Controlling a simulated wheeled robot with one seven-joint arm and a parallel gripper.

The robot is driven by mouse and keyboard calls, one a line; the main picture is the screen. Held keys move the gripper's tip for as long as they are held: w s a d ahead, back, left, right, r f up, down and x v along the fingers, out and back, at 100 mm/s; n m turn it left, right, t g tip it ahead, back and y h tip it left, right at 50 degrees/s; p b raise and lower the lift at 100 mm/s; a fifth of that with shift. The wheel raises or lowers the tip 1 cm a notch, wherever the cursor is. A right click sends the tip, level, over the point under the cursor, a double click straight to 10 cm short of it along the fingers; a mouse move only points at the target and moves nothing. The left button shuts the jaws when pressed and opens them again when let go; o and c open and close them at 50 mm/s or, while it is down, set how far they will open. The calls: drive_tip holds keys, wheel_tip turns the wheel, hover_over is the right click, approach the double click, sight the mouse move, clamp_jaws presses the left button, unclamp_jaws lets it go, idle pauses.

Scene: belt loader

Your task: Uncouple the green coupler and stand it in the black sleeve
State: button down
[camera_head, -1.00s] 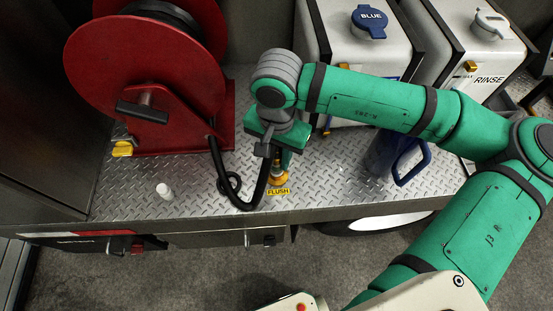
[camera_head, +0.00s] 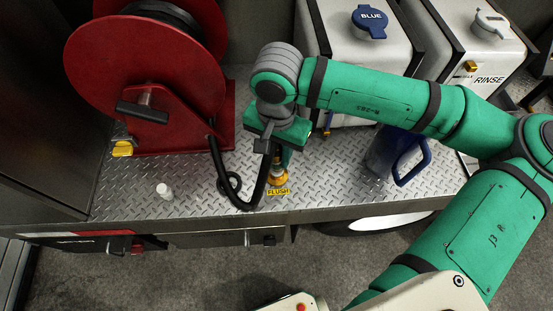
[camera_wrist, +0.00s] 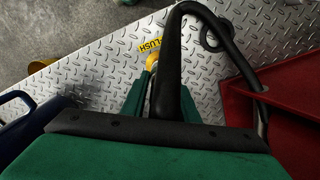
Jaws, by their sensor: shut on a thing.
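My gripper (camera_head: 276,158) points down over the yellow flush port (camera_head: 277,180) on the tread-plate deck. It is shut, and a thick black hose (camera_head: 259,190) runs up into its jaws. The green coupler at the hose end is mostly hidden between the jaws and hard to tell from my green fingers. In the wrist view, the fingers (camera_wrist: 150,92) and the hose (camera_wrist: 171,60) stand just in front of the yellow port. I cannot tell whether the coupler still touches the port. I cannot make out the black sleeve in either view.
A red hose reel (camera_head: 145,75) stands left, with a yellow part (camera_head: 122,149) at its foot. A small white cylinder (camera_head: 164,190) is on the deck. A blue-handled jug (camera_head: 412,165) and tanks labelled BLUE (camera_head: 345,50) and RINSE (camera_head: 470,75) are at right.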

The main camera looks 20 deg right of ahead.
drive_tip(key=shift+r, duration=1.15)
